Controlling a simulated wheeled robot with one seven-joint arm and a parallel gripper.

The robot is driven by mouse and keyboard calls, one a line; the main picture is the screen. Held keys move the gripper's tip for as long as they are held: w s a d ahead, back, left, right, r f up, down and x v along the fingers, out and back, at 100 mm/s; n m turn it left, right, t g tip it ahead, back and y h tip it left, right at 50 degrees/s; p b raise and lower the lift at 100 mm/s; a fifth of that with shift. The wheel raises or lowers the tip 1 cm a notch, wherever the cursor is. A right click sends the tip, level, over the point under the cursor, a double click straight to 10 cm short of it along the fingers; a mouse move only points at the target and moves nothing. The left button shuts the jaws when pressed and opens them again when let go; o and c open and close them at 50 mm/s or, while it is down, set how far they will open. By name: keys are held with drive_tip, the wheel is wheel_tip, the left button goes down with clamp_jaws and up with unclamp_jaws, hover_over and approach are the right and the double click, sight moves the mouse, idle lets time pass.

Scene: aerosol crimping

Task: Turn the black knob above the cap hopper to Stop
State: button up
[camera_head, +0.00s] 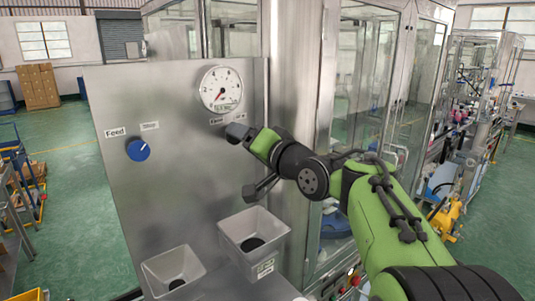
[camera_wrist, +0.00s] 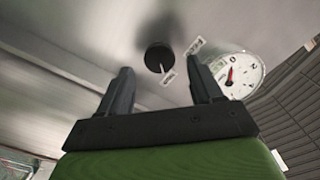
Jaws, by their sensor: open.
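The black knob (camera_wrist: 158,58) shows in the wrist view on the steel panel, with a pale pointer line toward a small white label (camera_wrist: 168,77). A second label (camera_wrist: 194,46) is beside it; the lettering is too small to read. My gripper (camera_wrist: 160,68) is open and empty. Its two fingers stand either side of the knob in this view, with the knob apparently beyond the tips. In the head view my gripper (camera_head: 248,160) is in front of the panel, and I cannot make out the knob apart from the dark fingers. The right hopper (camera_head: 284,228) is below my gripper.
A round gauge (camera_head: 222,89) is above my gripper; it also shows in the wrist view (camera_wrist: 240,75). A blue knob (camera_head: 138,149) labelled Feed is on the panel's left. A second hopper (camera_head: 153,276) is below it. A glass-walled machine (camera_head: 365,90) stands right of the panel.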

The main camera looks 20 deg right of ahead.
drive_tip(key=b+v, duration=0.2)
drive_tip(key=v, duration=1.1)
